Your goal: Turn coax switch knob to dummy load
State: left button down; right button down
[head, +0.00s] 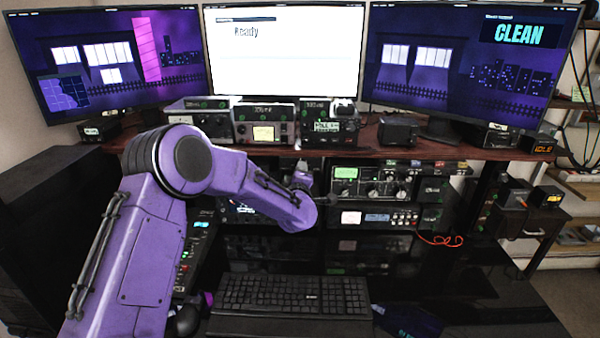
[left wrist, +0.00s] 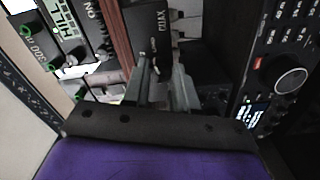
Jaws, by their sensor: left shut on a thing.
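The coax switch (left wrist: 150,28) is a dark box with a white "COAX" label, at the top middle of the left wrist view. My left gripper (left wrist: 165,72) reaches up to the front of this box, its two grey fingers a small gap apart. It is shut on the coax switch knob, which is mostly hidden between the fingertips. I cannot read the knob's pointer or the dummy load mark. My right gripper is not in view.
A wooden shelf (head: 400,147) carries several radio boxes below three monitors. A radio with a green screen (head: 346,173) stands right of the gripper. A keyboard (head: 296,293) lies in front. In the left wrist view a large-knobbed radio (left wrist: 290,80) is close on the right.

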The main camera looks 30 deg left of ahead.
pick_arm(q)
jog(key=shift+m, duration=1.1)
jog(key=c, duration=0.9)
grip_release()
jog(key=b+v, duration=0.2)
jog(key=v, duration=0.8)
jog(key=shift+s+d, duration=0.2)
